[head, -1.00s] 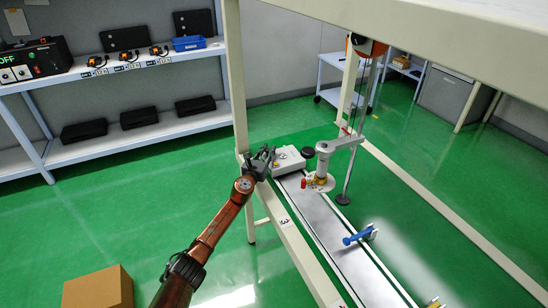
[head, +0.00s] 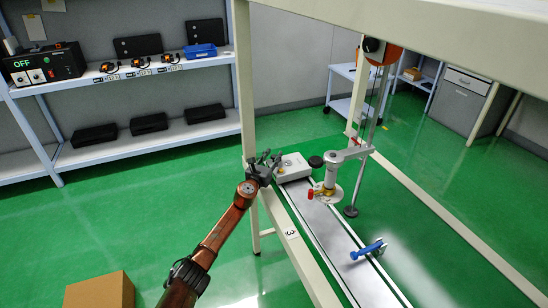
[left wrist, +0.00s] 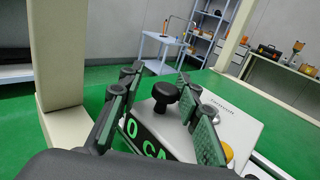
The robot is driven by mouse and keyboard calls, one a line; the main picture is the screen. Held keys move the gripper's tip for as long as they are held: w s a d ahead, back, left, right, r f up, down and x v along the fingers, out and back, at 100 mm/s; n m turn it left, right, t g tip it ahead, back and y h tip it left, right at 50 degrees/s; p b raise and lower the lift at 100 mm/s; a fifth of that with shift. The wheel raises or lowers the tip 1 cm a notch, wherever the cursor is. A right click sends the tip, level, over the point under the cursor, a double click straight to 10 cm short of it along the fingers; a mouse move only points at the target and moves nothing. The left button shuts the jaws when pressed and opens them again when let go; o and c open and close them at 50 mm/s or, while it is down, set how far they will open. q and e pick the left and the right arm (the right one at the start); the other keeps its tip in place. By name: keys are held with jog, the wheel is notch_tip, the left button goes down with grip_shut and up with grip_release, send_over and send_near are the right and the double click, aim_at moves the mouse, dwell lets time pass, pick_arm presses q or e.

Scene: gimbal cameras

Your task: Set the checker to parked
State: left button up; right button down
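A pale box (head: 293,167) sits at the far end of a long grey track; I take it to be the checker. In the left wrist view the box (left wrist: 232,126) has a black knob (left wrist: 165,96), a yellow button (left wrist: 228,152) and a display with green characters (left wrist: 150,140), partly covered by my fingers. My left gripper (head: 264,163) is at the box's left end. In the left wrist view the left gripper's fingers (left wrist: 160,112) are apart, with the knob showing between them; I cannot tell whether they touch it. My right gripper is not in view.
A pale frame post (head: 245,110) stands close beside my left gripper. A post with a clamp (head: 330,178) and a blue lever (head: 368,250) are on the track (head: 325,225). A cardboard box (head: 100,292) is at lower left. Shelves (head: 150,145) line the back wall.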

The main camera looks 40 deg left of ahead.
aim_at(272, 158)
pick_arm(q)
jog(key=shift+o, duration=0.4)
jog(key=shift+d, duration=0.2)
jog(key=shift+r, duration=0.1)
jog(key=shift+s+d+r, duration=0.1)
jog(key=shift+s+r, duration=0.05)
jog(key=shift+r, duration=0.3)
jog(key=shift+s+d+r, duration=0.2)
jog(key=shift+s, duration=0.2)
jog(key=shift+s+d+f, duration=0.15)
jog(key=shift+s+f, duration=0.7)
jog(key=shift+s, duration=0.1)
jog(key=v, duration=0.8)
jog(key=shift+s+d+r, duration=0.1)
jog(key=shift+s+d, duration=0.05)
jog(key=shift+s, duration=0.25)
